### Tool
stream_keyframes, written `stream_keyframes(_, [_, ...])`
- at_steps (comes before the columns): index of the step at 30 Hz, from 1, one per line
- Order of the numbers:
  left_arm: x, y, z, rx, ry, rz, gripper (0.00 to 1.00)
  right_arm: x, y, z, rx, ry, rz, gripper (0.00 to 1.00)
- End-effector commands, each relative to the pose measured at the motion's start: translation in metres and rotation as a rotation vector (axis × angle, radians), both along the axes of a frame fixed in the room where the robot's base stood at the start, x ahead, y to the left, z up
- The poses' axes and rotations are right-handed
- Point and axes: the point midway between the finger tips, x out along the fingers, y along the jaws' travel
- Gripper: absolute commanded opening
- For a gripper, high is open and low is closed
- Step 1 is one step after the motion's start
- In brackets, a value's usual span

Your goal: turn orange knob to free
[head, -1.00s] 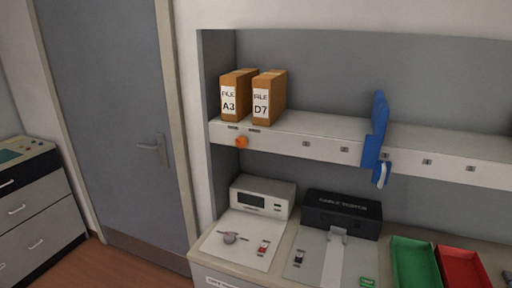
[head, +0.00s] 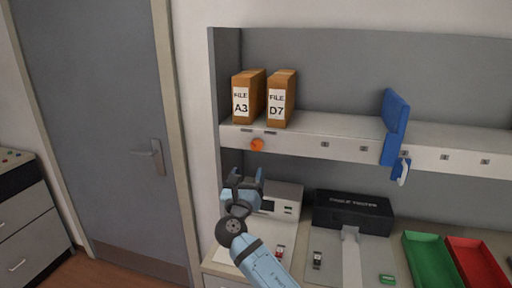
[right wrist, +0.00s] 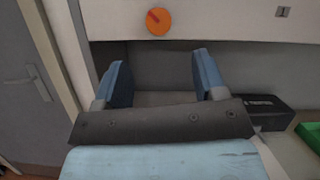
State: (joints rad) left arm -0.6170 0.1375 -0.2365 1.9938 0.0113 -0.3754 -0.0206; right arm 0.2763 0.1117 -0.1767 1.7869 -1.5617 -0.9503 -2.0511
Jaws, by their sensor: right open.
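The orange knob (head: 257,144) is a small round dial on the front edge of the white shelf, below the two file boxes. It also shows at the top of the right wrist view (right wrist: 158,21), with a red mark pointing to its upper left. My right gripper (head: 243,178) is open and empty, below the knob and apart from it. In the right wrist view its two blue fingers (right wrist: 160,78) are spread wide, with the knob beyond and above them. My left gripper is not in view.
File boxes A3 (head: 247,97) and D7 (head: 280,98) stand on the shelf (head: 345,137) above the knob. A blue holder (head: 394,127) hangs from the shelf at right. A black box (head: 353,212), green tray (head: 432,260) and red tray (head: 478,264) are on the counter below.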

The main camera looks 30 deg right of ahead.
Motion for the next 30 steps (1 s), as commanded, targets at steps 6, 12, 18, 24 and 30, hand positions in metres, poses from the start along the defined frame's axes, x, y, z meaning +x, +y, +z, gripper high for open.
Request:
stream_keyframes(6, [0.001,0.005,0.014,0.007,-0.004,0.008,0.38,0.031,-0.034,0.022,0.000,-0.001,0.001,0.65])
stream_keyframes(12, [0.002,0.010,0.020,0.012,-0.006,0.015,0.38,0.053,-0.057,0.034,0.002,-0.002,0.002,0.65])
stream_keyframes(18, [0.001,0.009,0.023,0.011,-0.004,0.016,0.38,0.064,-0.070,0.039,0.002,0.000,0.004,0.65])
stream_keyframes(24, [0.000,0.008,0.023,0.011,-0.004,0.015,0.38,0.066,-0.072,0.039,0.003,-0.001,0.004,0.65])
stream_keyframes(30, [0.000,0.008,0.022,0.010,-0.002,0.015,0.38,0.065,-0.071,0.039,0.003,-0.001,0.004,0.49])
